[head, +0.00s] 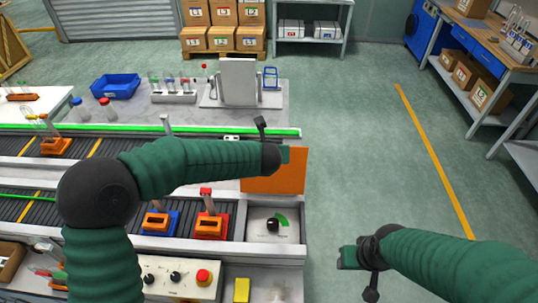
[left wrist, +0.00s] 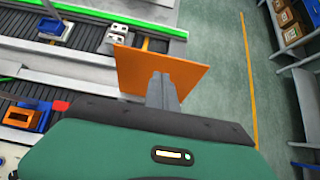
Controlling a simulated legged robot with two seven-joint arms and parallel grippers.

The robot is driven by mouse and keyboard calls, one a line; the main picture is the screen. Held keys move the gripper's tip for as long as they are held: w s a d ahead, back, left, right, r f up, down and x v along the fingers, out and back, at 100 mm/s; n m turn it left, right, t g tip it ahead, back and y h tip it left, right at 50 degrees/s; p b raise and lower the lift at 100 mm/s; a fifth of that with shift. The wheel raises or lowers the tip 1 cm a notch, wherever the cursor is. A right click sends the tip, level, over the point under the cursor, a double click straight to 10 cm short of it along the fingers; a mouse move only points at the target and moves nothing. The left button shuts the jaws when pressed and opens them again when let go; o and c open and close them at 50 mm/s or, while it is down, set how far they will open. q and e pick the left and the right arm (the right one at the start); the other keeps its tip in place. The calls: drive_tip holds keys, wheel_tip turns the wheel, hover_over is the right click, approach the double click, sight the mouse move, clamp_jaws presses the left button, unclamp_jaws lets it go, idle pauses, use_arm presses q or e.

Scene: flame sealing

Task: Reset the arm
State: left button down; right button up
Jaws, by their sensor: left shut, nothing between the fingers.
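My left arm reaches across the conveyor from the left. Its gripper end (head: 285,155) is beside an orange panel (head: 273,182) at the end of the conveyor in the head view. In the left wrist view my left gripper's fingers (left wrist: 161,88) are together and empty, in front of the orange panel (left wrist: 150,72). I cannot tell whether they touch it. My right gripper (head: 348,257) hangs over the open floor at the lower right. Its fingers are too small to read.
Blue (head: 158,222) and orange-red (head: 210,225) holders with tubes stand on the near conveyor. A grey machine (head: 238,80) stands behind. The green floor on the right is clear.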

use_arm(q)
drive_tip(key=v, duration=0.4)
drive_tip(key=shift+s+d, duration=0.1)
drive_tip(key=shift+d, duration=0.05)
